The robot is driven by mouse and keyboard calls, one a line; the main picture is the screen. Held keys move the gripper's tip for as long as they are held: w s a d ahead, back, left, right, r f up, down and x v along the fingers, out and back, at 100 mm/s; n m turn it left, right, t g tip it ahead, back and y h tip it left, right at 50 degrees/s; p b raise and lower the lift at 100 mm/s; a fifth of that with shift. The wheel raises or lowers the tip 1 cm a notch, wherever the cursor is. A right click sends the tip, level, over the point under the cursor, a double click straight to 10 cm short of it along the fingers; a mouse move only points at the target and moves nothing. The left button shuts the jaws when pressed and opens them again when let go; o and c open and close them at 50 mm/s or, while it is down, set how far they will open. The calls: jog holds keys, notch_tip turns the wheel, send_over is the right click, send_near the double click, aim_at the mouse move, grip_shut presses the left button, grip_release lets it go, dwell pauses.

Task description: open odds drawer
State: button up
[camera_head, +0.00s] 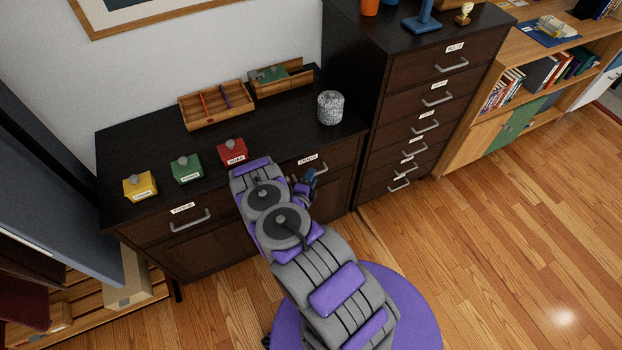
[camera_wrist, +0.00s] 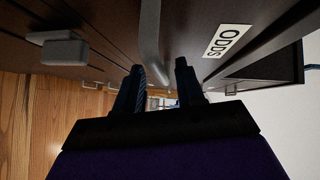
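The odds drawer (camera_head: 339,160) is the right-hand drawer of the low dark cabinet. Its front looks flush with the cabinet, so it appears closed. Its grey bar handle (camera_head: 321,169) shows just beyond my gripper (camera_head: 308,181). In the wrist view, the ODDS label (camera_wrist: 228,40) is on the drawer front, and the handle (camera_wrist: 150,40) runs down the picture between my two fingers. My gripper (camera_wrist: 160,72) is open, with a finger on each side of the handle's near end. A gap shows, and I cannot tell whether either finger touches the handle.
On the cabinet top (camera_head: 275,125) stand red (camera_head: 232,151), green (camera_head: 186,168) and yellow (camera_head: 140,186) boxes, a wooden tray (camera_head: 217,104) and a speckled grey container (camera_head: 330,107). A tall drawer cabinet (camera_head: 415,90) adjoins on the right. Wooden floor (camera_head: 500,250) is clear at right.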

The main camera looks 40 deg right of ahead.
jog(key=shift+c, duration=0.2)
grip_shut()
dwell(0.5)
